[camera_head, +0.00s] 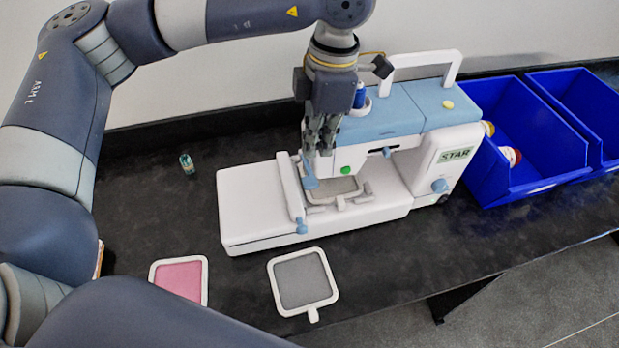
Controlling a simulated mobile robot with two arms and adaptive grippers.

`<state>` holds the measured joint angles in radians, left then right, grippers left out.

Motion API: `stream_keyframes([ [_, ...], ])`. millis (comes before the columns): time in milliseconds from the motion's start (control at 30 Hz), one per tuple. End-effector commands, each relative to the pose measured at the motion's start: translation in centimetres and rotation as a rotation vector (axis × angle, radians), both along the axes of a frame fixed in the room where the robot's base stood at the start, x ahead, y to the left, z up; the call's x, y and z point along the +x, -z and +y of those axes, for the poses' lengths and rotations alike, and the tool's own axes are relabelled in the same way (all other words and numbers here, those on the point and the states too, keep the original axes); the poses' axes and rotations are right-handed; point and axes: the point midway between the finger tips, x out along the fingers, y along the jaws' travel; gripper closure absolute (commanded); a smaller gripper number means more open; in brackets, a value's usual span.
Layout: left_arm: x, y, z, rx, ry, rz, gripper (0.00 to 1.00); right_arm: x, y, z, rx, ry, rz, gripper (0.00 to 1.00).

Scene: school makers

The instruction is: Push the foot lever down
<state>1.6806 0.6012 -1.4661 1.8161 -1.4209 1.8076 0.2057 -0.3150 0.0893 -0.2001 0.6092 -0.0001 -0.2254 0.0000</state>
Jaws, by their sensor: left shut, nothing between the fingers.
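A white and light-blue sewing machine (375,165) stands on the dark table. A light-blue lever-like part (310,181) shows at its left end, just below the fingertips of my left gripper (316,158). I cannot tell for sure whether this is the foot lever, or whether the fingertips touch it. My left gripper points down in front of the machine's head, shut and empty, and hides part of the head and needle area. A small blue knob (386,152) sits on the machine's front. My right gripper is not in view.
Grey (303,280) and pink (180,278) framed patches lie near the table's front edge. A small greenish spool-like item (187,164) lies left of the machine. Blue bins (535,150) stand close at its right.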

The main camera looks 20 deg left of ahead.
Motion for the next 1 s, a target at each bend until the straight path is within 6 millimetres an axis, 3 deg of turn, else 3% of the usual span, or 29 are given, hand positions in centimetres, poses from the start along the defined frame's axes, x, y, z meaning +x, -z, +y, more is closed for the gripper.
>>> stream_keyframes([
  [433,-0.2,4.2,0.4,0.0,0.0,0.001,1.0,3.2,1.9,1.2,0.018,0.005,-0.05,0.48],
  [700,-0.3,6.8,0.6,0.0,-0.001,0.0,1.0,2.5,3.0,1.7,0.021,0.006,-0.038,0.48],
  [1000,-0.3,6.9,0.6,0.0,0.0,0.0,1.0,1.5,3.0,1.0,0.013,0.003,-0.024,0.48],
])
